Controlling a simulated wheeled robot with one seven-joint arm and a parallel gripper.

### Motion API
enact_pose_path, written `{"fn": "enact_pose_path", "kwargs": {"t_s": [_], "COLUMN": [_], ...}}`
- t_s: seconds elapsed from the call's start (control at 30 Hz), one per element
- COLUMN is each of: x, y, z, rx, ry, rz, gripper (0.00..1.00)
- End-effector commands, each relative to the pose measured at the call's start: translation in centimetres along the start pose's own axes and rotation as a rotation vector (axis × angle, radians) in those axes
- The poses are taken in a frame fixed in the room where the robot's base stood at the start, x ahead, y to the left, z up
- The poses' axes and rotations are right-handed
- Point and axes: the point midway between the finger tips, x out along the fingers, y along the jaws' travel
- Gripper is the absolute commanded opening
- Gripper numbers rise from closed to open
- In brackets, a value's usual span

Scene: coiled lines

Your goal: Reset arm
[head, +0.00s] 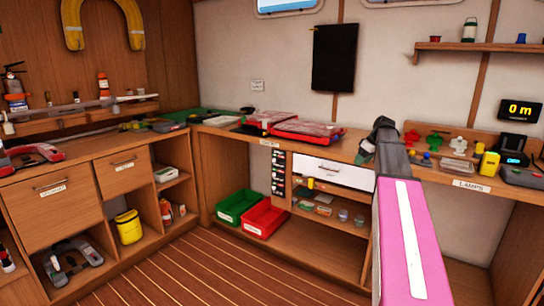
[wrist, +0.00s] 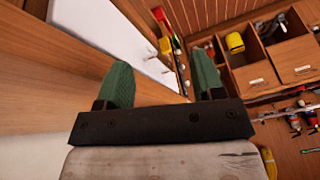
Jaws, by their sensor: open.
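My gripper (wrist: 162,82) shows in the wrist view with its two green-padded fingers apart and nothing between them. In the head view, my pink arm reaches up from the lower right. My gripper (head: 381,130) is at its far end, above the workbench near the right side of the white drawer (head: 333,171). The white drawer front (wrist: 105,40) also shows beyond the fingers in the wrist view. I cannot tell how far the fingers are from it. My arm hides part of the bench and the space below it.
Red cases (head: 307,130) lie on the bench. Lamps, a yellow device (head: 489,163) and small parts crowd the right bench. The floor at front left is clear.

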Motion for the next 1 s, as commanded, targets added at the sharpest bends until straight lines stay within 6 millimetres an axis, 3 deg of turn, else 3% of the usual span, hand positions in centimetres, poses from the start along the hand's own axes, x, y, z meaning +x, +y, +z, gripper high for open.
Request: {"fn": "enact_pose_path", "kwargs": {"t_s": [0.03, 0.2, 0.5, 0.8, 1.0], "x": [2.5, 10.3, 21.4, 28.6, 30.8], "y": [-1.8, -6.6, -15.9, -25.1, -28.8], "z": [0.9, 3.6, 9.6, 16.5, 19.6], "rx": [0.035, 0.182, 0.417, 0.607, 0.680], "ry": [-0.019, -0.088, -0.201, -0.285, -0.310], "rz": [-0.002, 0.017, 0.086, 0.190, 0.245], "gripper": [0.62, 0.62, 0.62, 0.62, 0.62]}}
